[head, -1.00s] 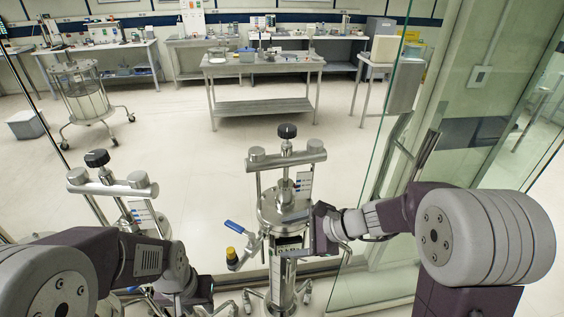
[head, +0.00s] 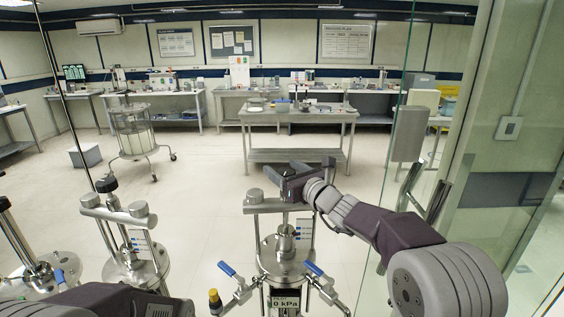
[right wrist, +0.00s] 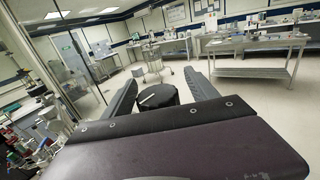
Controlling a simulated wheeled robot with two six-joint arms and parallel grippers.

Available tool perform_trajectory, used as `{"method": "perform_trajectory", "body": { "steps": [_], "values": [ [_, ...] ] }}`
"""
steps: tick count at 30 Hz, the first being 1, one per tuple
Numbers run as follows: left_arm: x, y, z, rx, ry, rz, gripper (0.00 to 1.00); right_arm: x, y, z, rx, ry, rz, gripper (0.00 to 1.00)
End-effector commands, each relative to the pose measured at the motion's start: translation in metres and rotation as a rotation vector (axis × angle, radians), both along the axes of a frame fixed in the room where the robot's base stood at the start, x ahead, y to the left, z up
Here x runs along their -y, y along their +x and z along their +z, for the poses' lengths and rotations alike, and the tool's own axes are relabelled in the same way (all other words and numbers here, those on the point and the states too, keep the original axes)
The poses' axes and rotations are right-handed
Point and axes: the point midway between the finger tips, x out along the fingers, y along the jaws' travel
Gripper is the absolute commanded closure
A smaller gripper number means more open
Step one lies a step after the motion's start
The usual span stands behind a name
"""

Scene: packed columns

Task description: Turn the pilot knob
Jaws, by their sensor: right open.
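The pilot column (head: 285,262) is a steel cylinder with a crossbar on top and a display reading "PILOT 0 kPa". Its black pilot knob (right wrist: 157,97), with a white line on top, shows in the right wrist view between my right gripper's two fingers. That gripper (right wrist: 160,82) is open, with a finger on each side of the knob; I cannot tell whether either touches it. In the head view my right gripper (head: 292,178) is at the top of the column and largely hides the knob. My left gripper is out of view; only part of my left arm shows at lower left.
A similar column (head: 128,255) with a black knob stands to the left, and another (head: 38,278) at the far left edge. Blue-handled valves (head: 227,268) flank the pilot column. A glass panel (head: 408,120) stands to the right. Open floor lies behind.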

Motion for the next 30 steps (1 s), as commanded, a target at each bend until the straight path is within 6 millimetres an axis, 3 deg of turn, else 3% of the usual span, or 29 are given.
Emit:
{"method": "perform_trajectory", "body": {
  "steps": [11, 15, 18, 30],
  "values": [
    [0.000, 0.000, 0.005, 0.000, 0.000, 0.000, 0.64, -0.006, 0.009, -0.001, 0.001, 0.001, 0.001, 0.35],
    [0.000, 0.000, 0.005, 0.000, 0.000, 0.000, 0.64, -0.006, 0.008, -0.001, 0.000, 0.000, 0.000, 0.74],
    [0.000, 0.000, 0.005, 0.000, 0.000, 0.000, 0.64, -0.006, 0.009, -0.001, 0.000, 0.000, 0.000, 0.95],
    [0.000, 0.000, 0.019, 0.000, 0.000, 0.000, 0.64, -0.007, 0.008, 0.002, 0.000, -0.001, 0.097, 0.95]
  ]
}}
